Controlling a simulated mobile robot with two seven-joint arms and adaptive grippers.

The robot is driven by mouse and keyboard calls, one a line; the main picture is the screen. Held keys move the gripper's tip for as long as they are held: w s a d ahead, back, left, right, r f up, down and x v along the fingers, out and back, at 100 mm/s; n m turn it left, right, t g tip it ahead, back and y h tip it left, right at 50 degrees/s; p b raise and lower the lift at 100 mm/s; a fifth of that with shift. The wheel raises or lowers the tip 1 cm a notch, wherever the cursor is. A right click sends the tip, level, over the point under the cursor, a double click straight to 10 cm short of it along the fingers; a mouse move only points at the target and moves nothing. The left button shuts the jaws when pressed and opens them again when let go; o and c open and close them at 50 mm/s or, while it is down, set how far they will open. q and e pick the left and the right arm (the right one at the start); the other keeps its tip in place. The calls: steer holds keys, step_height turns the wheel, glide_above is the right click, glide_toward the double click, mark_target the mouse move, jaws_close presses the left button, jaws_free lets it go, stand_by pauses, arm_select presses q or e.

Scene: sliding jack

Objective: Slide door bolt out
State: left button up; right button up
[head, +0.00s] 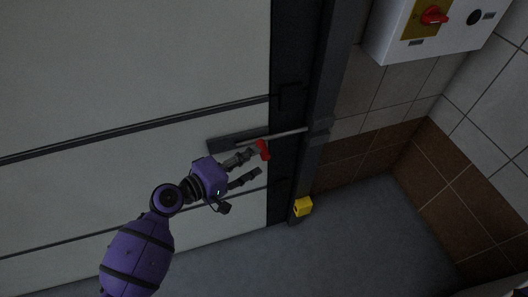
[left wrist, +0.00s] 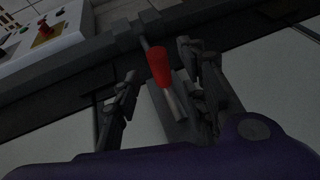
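The door bolt (head: 285,134) is a thin grey rod that runs across the dark door edge to a bracket on the post. Its dark mounting plate (head: 220,145) sits on the pale door. The bolt's red handle (head: 263,150) sticks out from the rod and also shows in the left wrist view (left wrist: 158,66). My left gripper (head: 257,162) is open beside the handle. In the left wrist view the handle lies between the two fingers, closer to the right finger. I cannot tell if a finger touches it. My right gripper is not in view.
A dark vertical post (head: 318,90) stands right of the door (head: 130,60). A white control box (head: 405,35) with a red switch hangs on the tiled wall at upper right. A yellow block (head: 303,207) is at the post's foot. The grey floor (head: 360,240) is clear.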

mark_target(261, 155)
arm_select(q)
steer(key=x, duration=0.5)
steer(key=shift+s+d, duration=0.1)
steer(key=shift+d, duration=0.05)
steer(key=shift+w+d, duration=0.15)
steer(key=shift+w, duration=0.05)
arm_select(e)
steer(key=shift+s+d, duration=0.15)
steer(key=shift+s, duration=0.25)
arm_select(q)
steer(key=shift+f, duration=0.1)
jaws_close()
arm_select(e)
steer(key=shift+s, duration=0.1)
